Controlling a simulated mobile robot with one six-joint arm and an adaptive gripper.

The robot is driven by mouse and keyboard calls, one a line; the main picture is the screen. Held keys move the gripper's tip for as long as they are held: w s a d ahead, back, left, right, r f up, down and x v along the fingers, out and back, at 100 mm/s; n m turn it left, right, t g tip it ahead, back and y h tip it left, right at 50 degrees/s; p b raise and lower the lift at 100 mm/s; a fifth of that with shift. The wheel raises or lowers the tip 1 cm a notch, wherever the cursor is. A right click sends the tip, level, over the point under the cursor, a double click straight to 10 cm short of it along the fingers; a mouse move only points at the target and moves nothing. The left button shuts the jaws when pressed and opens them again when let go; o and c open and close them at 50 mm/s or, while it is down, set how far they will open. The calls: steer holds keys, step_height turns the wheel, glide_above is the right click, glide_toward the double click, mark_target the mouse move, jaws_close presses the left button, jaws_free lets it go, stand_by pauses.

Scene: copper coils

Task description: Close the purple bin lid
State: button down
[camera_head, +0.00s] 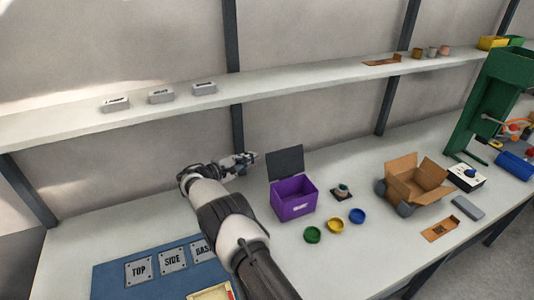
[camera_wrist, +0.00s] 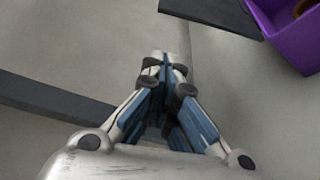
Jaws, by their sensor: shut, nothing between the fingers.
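The purple bin (camera_head: 293,203) stands on the table near the middle, with its dark grey lid (camera_head: 286,163) raised upright at its back edge. The lid is open. My gripper (camera_head: 250,157) is shut and empty, to the left of the lid and at about the height of its top in the head view, apart from it. In the wrist view my gripper (camera_wrist: 166,62) points at the wall side. The lid (camera_wrist: 213,12) and the bin (camera_wrist: 283,32) show at the upper right there. Something brown shows inside the bin at the frame's corner.
Green (camera_head: 312,235), yellow (camera_head: 335,226) and blue (camera_head: 357,216) round pieces lie right of the bin. An open cardboard box (camera_head: 416,184) stands farther right. A shelf (camera_head: 300,81) runs along the wall above. A blue board (camera_head: 110,280) with labelled plates lies front left.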

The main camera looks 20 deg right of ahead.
mark_target(272, 153)
steer(key=f+b+x, duration=0.1)
steer(key=b+x, duration=0.9)
steer(key=shift+s+r+p, duration=0.45)
steer(key=shift+s+p, duration=0.4)
steer(key=shift+p, duration=0.3)
steer(key=shift+s+r+p, duration=0.45)
steer(key=shift+s+p, duration=0.45)
steer(key=shift+p, duration=0.2)
steer(key=shift+a, duration=0.1)
